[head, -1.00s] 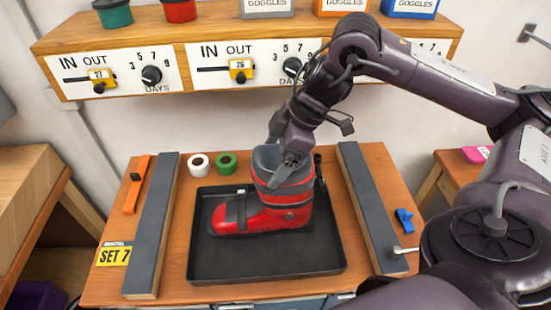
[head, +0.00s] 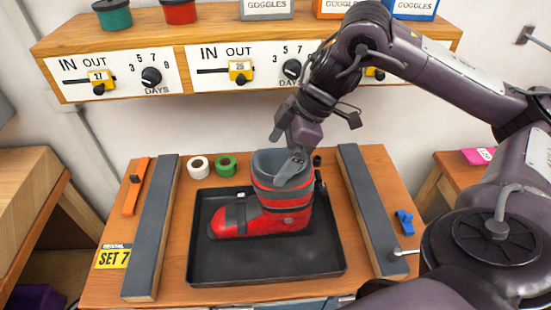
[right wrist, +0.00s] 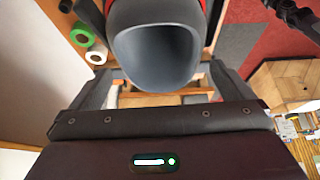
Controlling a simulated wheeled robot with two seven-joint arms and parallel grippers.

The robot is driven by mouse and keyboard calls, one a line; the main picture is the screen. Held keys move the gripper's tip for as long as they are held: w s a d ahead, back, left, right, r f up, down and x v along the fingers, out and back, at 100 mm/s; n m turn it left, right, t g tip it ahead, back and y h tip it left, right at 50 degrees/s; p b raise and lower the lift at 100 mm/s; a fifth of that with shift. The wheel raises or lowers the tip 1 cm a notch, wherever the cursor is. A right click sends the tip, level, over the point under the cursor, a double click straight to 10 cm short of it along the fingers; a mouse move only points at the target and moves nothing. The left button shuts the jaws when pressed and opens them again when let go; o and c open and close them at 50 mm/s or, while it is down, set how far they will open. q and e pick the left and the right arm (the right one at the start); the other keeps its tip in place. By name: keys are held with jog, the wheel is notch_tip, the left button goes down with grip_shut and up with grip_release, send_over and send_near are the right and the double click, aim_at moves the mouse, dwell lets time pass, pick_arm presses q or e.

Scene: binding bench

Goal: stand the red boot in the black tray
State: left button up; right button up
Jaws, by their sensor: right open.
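The red boot (head: 262,220) stands upright in the black tray (head: 270,267), its sole on the tray floor and its toe pointing left. Its grey open top (head: 268,160) faces up. My right gripper (head: 285,160) is open at the boot's top, with one finger in front of the cuff. In the right wrist view the boot's grey cuff (right wrist: 158,55) shows between the two spread fingers, and no grip on it shows. My left gripper is not in view.
Dark padded bars flank the tray on the left (head: 153,225) and right (head: 371,205). White tape (head: 198,167) and green tape (head: 226,166) lie behind it. An orange tool (head: 136,185) and a blue clip (head: 404,221) lie outside the bars. A shelf (head: 180,30) hangs above.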

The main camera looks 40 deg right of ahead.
jog(key=p+v, duration=0.6)
jog(key=v, duration=0.3)
jog(key=shift+r, duration=0.25)
jog(key=shift+s, duration=0.1)
